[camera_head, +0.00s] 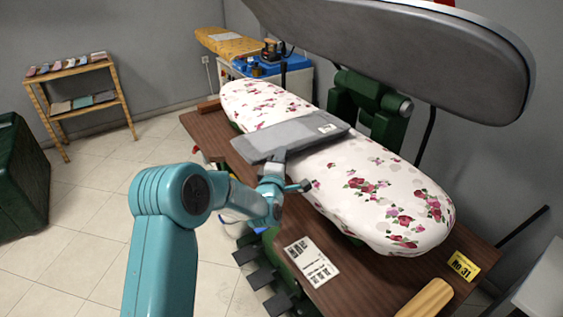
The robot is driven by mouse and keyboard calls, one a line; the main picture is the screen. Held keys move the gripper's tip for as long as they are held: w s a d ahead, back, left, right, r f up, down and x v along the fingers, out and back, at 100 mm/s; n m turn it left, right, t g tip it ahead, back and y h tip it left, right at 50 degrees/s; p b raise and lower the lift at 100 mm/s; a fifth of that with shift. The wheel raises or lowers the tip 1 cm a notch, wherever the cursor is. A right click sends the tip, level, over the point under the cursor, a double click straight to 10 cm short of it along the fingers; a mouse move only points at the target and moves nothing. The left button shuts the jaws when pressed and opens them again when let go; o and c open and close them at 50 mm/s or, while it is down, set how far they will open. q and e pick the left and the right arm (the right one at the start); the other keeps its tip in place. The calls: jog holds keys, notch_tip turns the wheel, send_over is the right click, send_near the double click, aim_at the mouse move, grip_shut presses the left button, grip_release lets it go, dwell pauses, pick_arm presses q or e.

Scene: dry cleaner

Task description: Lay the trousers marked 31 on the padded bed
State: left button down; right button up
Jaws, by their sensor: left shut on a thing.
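The trousers (290,135) are a folded grey bundle with a small white tag at the far right end. They are over the middle of the padded bed (385,200), which has a white cover with red and pink flowers. My left gripper (276,176) is shut on the near edge of the trousers. I cannot tell whether the trousers touch the bed or hang just above it. The number on their tag is too small to read. A yellow card marked No 31 (464,266) is at the right end of the brown table. My right gripper is not in view.
The large grey press head (420,50) is raised above the bed. A printed sheet (311,261) and a wooden handle (425,299) are at the table's (365,275) near side. A shelf (85,104) with folded cloths stands at the left, above open tiled floor.

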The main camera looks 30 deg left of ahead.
pick_arm(q)
jog(key=shift+f, duration=0.9)
jog(key=c, duration=0.9)
grip_release()
jog(key=shift+f, duration=0.1)
